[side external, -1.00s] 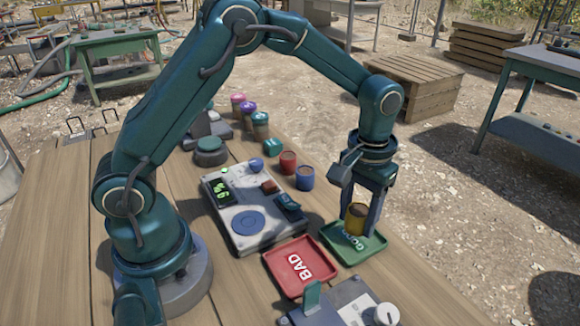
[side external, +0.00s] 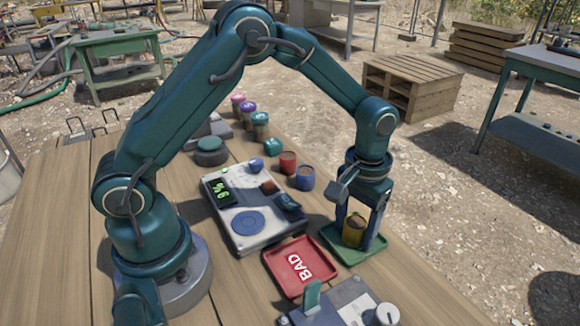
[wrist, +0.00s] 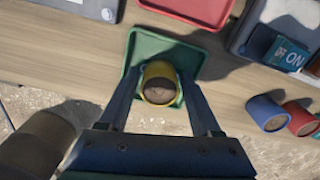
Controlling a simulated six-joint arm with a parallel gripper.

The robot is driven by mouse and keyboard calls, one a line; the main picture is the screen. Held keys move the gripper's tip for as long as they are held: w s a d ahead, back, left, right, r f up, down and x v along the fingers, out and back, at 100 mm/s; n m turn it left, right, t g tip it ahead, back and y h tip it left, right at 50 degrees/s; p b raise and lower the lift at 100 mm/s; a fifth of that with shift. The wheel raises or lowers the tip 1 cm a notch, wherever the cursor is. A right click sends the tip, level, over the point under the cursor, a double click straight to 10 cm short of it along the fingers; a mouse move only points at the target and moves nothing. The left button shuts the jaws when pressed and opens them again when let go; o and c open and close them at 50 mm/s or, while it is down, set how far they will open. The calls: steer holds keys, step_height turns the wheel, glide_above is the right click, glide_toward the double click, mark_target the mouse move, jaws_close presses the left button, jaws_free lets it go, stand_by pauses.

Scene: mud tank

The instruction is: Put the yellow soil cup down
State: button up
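The yellow soil cup (side external: 354,231) is upright, with brown soil inside. It is at the green tray (side external: 333,240), low and seemingly on its floor; the contact underneath is hidden. The wrist view shows the cup (wrist: 160,75) from above, over the green tray (wrist: 148,40). My gripper (side external: 358,232) points straight down, with one finger on each side of the cup. In the wrist view my gripper (wrist: 160,82) appears shut on the cup, its fingertips close along both sides.
The red BAD tray (side external: 298,268) lies just left of the green tray. A blue cup (side external: 305,178) and a red cup (side external: 288,163) stand behind. A scale with a display (side external: 240,212) sits further left. The table's right edge is close to the green tray.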

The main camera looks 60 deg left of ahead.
mark_target(355, 225)
step_height(355, 225, up, 12)
steer(key=s+a+r+m+t, duration=0.1)
steer(key=s+a+t, duration=0.1)
steer(key=s, duration=0.5)
steer(key=s+a+r+m+t, duration=0.1)
steer(key=s+a+r+t, duration=0.1)
steer(key=s, duration=0.6)
steer(key=shift+s+a+t, duration=0.3)
steer(key=shift+a+t, duration=0.1)
steer(key=shift+t, duration=0.4)
